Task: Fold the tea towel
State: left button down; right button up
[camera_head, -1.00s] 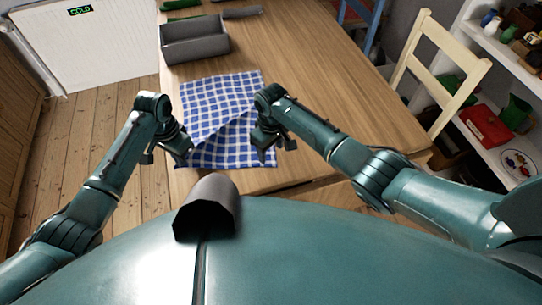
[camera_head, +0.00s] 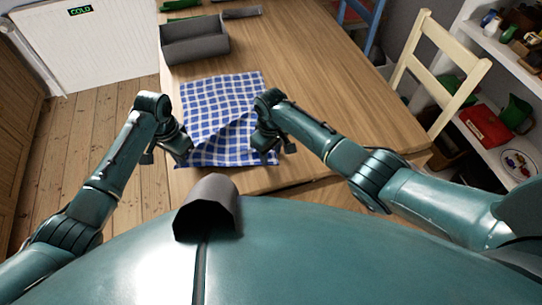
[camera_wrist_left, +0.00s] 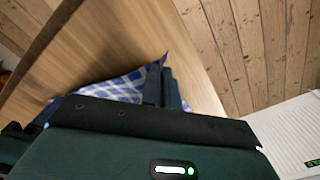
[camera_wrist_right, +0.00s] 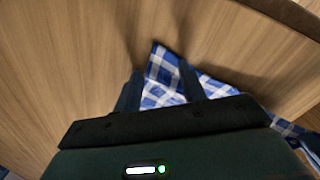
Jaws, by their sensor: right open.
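The blue-and-white checked tea towel (camera_head: 218,105) lies on the near left part of the wooden table, with a diagonal crease or raised fold across its middle. My left gripper (camera_head: 168,157) is at its near left corner. In the left wrist view its fingers (camera_wrist_left: 163,85) are close together, with a tip of towel (camera_wrist_left: 163,60) showing at them. My right gripper (camera_head: 274,149) is over the towel's near right side. In the right wrist view its fingers (camera_wrist_right: 160,85) are apart, with a towel corner (camera_wrist_right: 160,68) between them.
A grey open box (camera_head: 194,42) stands beyond the towel on the wooden table (camera_head: 320,85). A cream chair (camera_head: 440,75) is at the table's right side, before white shelves (camera_head: 510,65). The table right of the towel is clear.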

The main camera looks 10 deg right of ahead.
jog(key=shift+s+d+f, duration=0.1)
jog(key=shift+d+f, duration=0.1)
jog(key=shift+d, duration=0.05)
grip_shut()
dwell(0.6)
jog(key=shift+r, duration=2.6)
